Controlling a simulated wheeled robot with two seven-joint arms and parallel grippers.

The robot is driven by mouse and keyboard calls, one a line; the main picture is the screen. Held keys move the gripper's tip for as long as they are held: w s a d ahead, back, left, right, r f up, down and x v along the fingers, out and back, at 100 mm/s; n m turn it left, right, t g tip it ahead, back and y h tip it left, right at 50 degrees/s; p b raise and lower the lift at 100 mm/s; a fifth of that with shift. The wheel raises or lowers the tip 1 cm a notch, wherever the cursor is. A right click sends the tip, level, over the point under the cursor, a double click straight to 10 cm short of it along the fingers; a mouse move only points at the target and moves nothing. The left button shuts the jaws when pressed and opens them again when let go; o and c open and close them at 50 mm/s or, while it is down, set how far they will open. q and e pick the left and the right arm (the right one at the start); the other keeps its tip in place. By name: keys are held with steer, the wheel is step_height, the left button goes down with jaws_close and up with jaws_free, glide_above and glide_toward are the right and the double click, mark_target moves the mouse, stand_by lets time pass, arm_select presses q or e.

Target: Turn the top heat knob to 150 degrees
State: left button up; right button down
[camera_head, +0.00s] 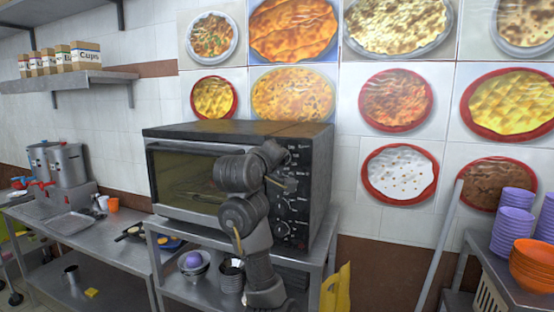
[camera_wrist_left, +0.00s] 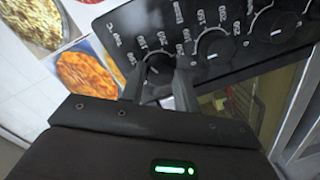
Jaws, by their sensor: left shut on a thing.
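A black toaster oven (camera_head: 190,178) stands on a steel table, with a dark control panel (camera_head: 312,180) on its right side. In the left wrist view, the top heat knob (camera_wrist_left: 157,65) is the leftmost of three round knobs. My left gripper (camera_wrist_left: 158,82) has its two fingers around this knob, shut on it. The knob's white mark shows between the fingers, but its exact setting cannot be read. In the head view my left gripper (camera_head: 284,172) is at the upper panel, and my arm hides part of the panel and the oven front. My right gripper is not in view.
Two other knobs, a middle knob (camera_wrist_left: 215,45) and a lower knob (camera_wrist_left: 272,25), sit beside the held one. Steel pots (camera_head: 67,165) stand at the left. Purple bowls (camera_head: 513,220) and orange bowls (camera_head: 532,262) are stacked at the right.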

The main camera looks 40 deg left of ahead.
arm_select(q)
steer(key=shift+f+m, duration=0.1)
steer(key=shift+m, duration=0.9)
steer(key=o, duration=1)
steer(key=v, duration=1.1)
steer(key=shift+w+d, duration=0.1)
steer(key=shift+d, duration=0.05)
